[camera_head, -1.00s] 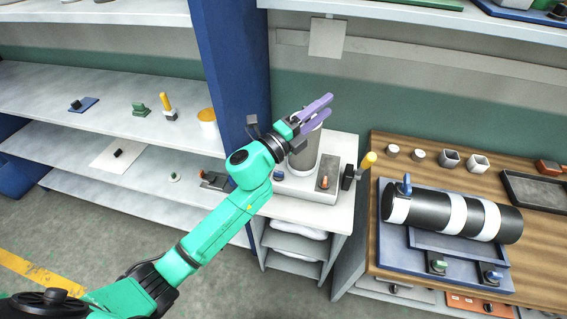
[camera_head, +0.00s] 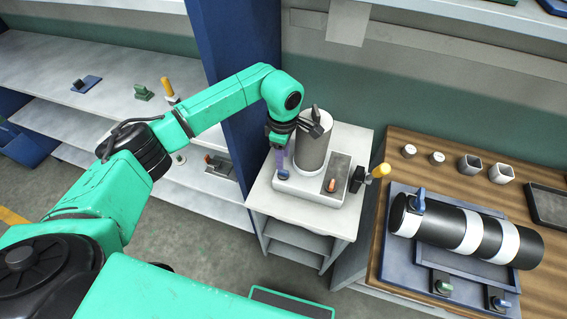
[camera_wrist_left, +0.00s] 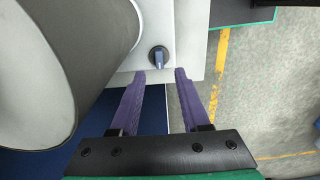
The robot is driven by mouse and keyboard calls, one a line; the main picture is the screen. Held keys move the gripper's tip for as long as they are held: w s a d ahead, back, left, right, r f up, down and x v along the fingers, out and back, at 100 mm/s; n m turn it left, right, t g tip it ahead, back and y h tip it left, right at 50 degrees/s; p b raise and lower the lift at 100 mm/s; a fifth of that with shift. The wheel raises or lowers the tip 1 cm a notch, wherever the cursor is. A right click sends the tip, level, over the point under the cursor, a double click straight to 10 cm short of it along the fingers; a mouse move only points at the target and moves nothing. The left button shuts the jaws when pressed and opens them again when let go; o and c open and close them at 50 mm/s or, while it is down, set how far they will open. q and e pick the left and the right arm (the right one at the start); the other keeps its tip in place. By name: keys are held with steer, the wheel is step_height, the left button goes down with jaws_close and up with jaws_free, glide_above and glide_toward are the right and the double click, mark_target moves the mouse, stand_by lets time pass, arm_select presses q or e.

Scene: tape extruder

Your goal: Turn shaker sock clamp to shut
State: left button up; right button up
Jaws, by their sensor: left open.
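The shaker is a white base (camera_head: 310,190) with a grey upright cylinder (camera_head: 313,140) on it. A small dark blue knob (camera_wrist_left: 158,58) sits on the base's side near the cylinder; it also shows in the head view (camera_head: 283,174). Which part is the sock clamp I cannot tell for sure. My left gripper (camera_wrist_left: 161,76) points at the blue knob with its purple fingers open, one each side of the knob's line. The knob lies just past the fingertips, apart from them. In the head view my left gripper (camera_head: 281,162) hangs beside the cylinder's left.
An orange knob (camera_head: 332,185) stands on a grey plate on the base. A yellow-handled lever (camera_head: 381,170) is to the right. A blue post (camera_head: 240,90) stands behind my left arm.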

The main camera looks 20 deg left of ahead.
mark_target(283, 173)
arm_select(q)
step_height(283, 173, down, 6)
steer(key=shift+f+p, duration=0.15)
steer(key=shift+p, duration=0.3)
steer(key=shift+c, duration=0.3)
steer(key=shift+w, duration=0.1)
jaws_close()
